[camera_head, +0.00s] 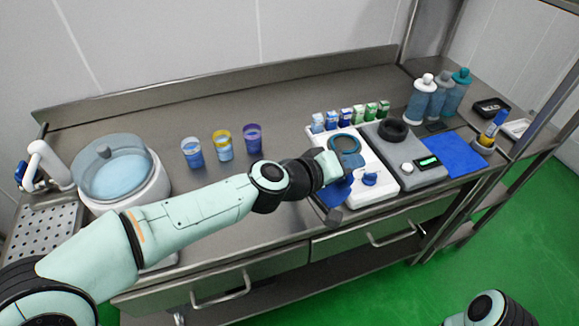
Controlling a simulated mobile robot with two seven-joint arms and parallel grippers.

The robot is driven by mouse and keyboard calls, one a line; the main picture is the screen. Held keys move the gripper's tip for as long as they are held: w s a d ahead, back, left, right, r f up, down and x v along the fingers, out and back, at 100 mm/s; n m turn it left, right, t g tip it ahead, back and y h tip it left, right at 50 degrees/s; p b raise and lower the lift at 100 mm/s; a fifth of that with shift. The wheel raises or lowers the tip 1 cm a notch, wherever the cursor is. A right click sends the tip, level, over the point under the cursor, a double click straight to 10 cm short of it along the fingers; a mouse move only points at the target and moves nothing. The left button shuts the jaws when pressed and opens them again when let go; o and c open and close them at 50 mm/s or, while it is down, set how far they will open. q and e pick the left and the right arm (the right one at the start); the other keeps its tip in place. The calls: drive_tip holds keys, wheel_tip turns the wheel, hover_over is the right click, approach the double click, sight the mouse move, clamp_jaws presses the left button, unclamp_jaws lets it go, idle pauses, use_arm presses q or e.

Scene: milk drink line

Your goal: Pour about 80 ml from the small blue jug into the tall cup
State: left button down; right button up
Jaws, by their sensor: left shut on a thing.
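My left gripper (336,180) reaches in over the front of the white tray and is shut on a blue object (338,191), which looks like the small blue jug. My gripper hides much of it, so its tilt and fill cannot be told. Three cups stand upright in a row left of my gripper: one light blue (192,153), one with a yellow rim (222,146) and one purple (253,140). I cannot tell which is the tall cup. The held object is apart from all three. My right gripper is out of view.
The white tray (384,187) also holds a teal-rimmed vessel (346,142) and a small blue item (370,178). Small cartons (345,115) line its back. A grey device (412,176), blue mat (455,155) and bottles (421,100) stand right. A lidded bowl machine (117,178) stands left.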

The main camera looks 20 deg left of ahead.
sight(345, 183)
use_arm(q)
drive_tip(key=shift+w+a+r, duration=0.15)
drive_tip(key=shift+a+r, duration=0.05)
drive_tip(key=shift+a, duration=0.05)
drive_tip(key=shift+w+a+r+n+h, duration=0.2)
drive_tip(key=shift+a+r+n+h, duration=0.25)
drive_tip(key=shift+r+n, duration=0.2)
idle(1.6)
drive_tip(key=d+f+m, duration=0.1)
drive_tip(key=s+d+f+m+y, duration=0.1)
drive_tip(key=f, duration=0.1)
drive_tip(key=f+m+y+p, duration=0.1)
drive_tip(key=shift+s+d+f, duration=0.2)
drive_tip(key=shift+d+f, duration=0.1)
drive_tip(key=shift+d, duration=0.1)
drive_tip(key=shift+w+f, duration=0.1)
drive_tip(key=shift+f, duration=0.1)
drive_tip(key=shift+s+d+f+m+t+y+p, duration=0.1)
drive_tip(key=shift+d+f+m+t+y+p, duration=0.1)
drive_tip(key=shift+f+m+y+p, duration=0.15)
drive_tip(key=shift+s+d+f+m+t+y+p, duration=0.15)
drive_tip(key=shift+f+y+p, duration=0.1)
drive_tip(key=shift+f, duration=0.2)
idle(0.8)
